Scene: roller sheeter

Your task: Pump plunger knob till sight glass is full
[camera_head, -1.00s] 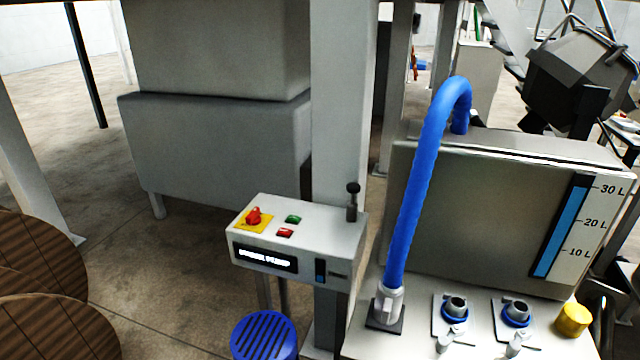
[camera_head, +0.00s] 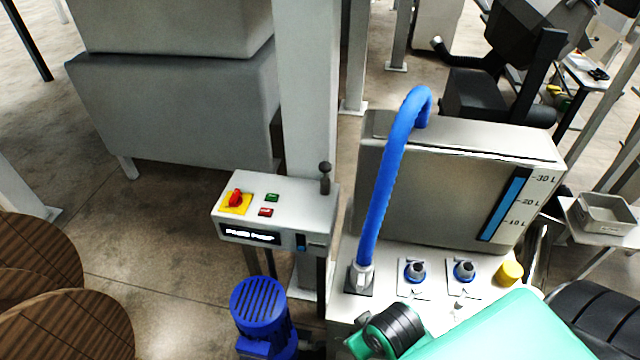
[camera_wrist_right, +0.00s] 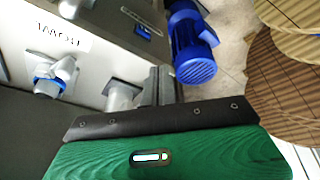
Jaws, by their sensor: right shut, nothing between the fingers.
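A dark plunger knob (camera_head: 325,168) stands upright on a short stem at the right end of the pump box (camera_head: 270,200). My right arm reaches in from the lower right in the head view, well below the knob. My right gripper (camera_wrist_right: 165,118) shows green and black in the wrist view, shut and empty; its fingertips are hard to make out. My left gripper is out of view.
A blue hose (camera_head: 385,180) arches from the bench to the tank. Two blue-ringed valves (camera_head: 414,271) and a yellow cap (camera_head: 509,273) stand on the bench. A blue motor (camera_head: 260,305) is below the pump box. Wooden discs (camera_head: 60,325) are at lower left.

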